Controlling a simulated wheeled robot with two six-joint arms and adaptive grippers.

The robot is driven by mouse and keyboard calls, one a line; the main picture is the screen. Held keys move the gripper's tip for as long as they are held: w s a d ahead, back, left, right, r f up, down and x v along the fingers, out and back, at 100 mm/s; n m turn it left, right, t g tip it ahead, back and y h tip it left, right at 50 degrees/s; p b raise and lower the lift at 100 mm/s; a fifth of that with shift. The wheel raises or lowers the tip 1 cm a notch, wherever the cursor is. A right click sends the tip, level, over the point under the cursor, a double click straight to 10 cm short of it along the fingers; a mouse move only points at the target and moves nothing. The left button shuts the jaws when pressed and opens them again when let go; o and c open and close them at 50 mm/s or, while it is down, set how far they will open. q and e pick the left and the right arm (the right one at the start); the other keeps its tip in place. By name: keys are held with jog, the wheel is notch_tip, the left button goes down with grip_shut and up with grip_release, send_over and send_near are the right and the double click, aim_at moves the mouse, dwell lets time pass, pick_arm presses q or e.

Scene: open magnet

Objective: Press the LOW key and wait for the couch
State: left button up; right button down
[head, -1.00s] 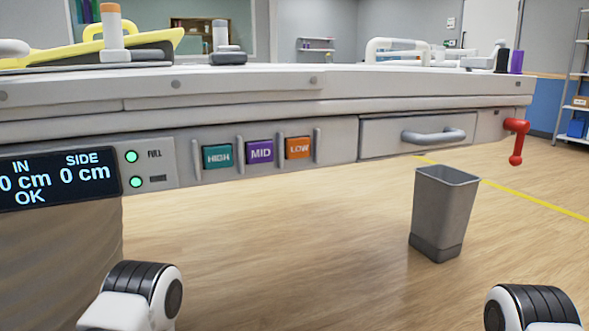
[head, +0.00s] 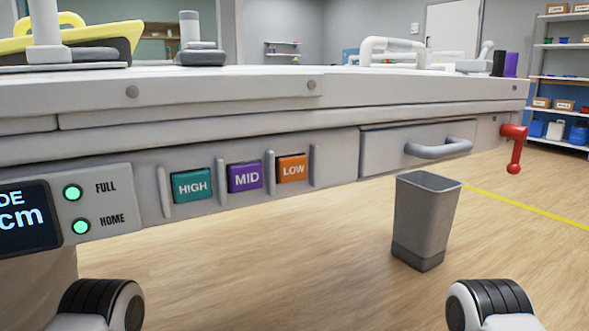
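The orange LOW key (head: 292,168) is on the front panel of the couch (head: 200,105), at the right end of a row of keys. The purple MID key (head: 244,177) and the teal HIGH key (head: 193,186) are to its left. Thin grey upright guards stand between the keys. Nothing touches the LOW key. Left of the keys, the FULL light (head: 73,193) and the HOME light (head: 81,227) glow green. The dark display (head: 25,220) is cut off by the left edge, with only "DE" and "cm" readable. Neither of my grippers shows; only parts of my arms show at the bottom.
A drawer with a grey handle (head: 438,148) is right of the keys, and a red lever (head: 514,148) hangs at the couch's right end. A grey bin (head: 427,220) stands on the floor below the drawer. The wooden floor in front is otherwise clear.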

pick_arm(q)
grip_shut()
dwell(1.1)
